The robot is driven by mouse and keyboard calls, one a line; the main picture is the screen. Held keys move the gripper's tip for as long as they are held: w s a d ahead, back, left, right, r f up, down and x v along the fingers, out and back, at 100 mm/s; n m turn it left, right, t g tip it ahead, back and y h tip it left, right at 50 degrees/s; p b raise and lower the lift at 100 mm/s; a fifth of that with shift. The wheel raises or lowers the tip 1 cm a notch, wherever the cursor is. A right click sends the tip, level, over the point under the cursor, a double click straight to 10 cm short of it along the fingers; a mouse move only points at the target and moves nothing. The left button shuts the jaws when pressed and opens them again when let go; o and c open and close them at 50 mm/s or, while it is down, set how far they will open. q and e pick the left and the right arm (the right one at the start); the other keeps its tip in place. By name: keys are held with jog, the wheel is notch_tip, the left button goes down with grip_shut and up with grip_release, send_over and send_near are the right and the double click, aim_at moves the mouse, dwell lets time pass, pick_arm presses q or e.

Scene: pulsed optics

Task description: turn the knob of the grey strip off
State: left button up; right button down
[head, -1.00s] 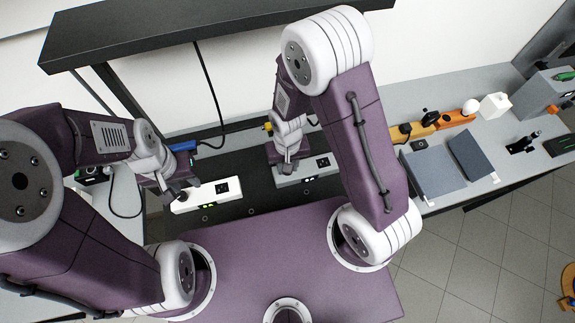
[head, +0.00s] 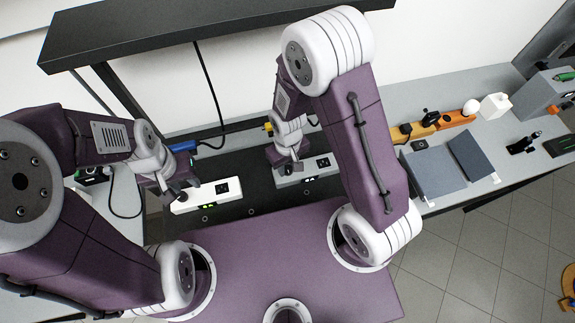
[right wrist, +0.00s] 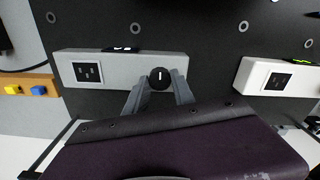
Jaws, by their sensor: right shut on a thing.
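The grey strip (head: 313,173) lies on the dark panel at the middle, with a socket and a small lit display. In the right wrist view the grey strip (right wrist: 115,65) carries a black round knob (right wrist: 160,78) at its right end. The knob's white mark stands about upright in that view. My right gripper (right wrist: 160,87) is shut on the knob, one finger on each side. In the head view my right gripper (head: 296,168) hides the knob. My left gripper (head: 178,194) is by the left end of the white strip (head: 218,193); its finger gap is unclear.
The white strip also shows in the right wrist view (right wrist: 253,76), with a green display. A blue item (head: 183,146) and cables lie behind the strips. A grey box (head: 432,172) and orange blocks (head: 455,118) stand on the bench to the right.

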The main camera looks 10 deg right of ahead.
aim_at(288, 169)
jog(key=c, duration=1.1)
grip_release()
jog(key=shift+o, duration=0.2)
notch_tip(288, 169, up, 9)
jog(key=b, duration=0.1)
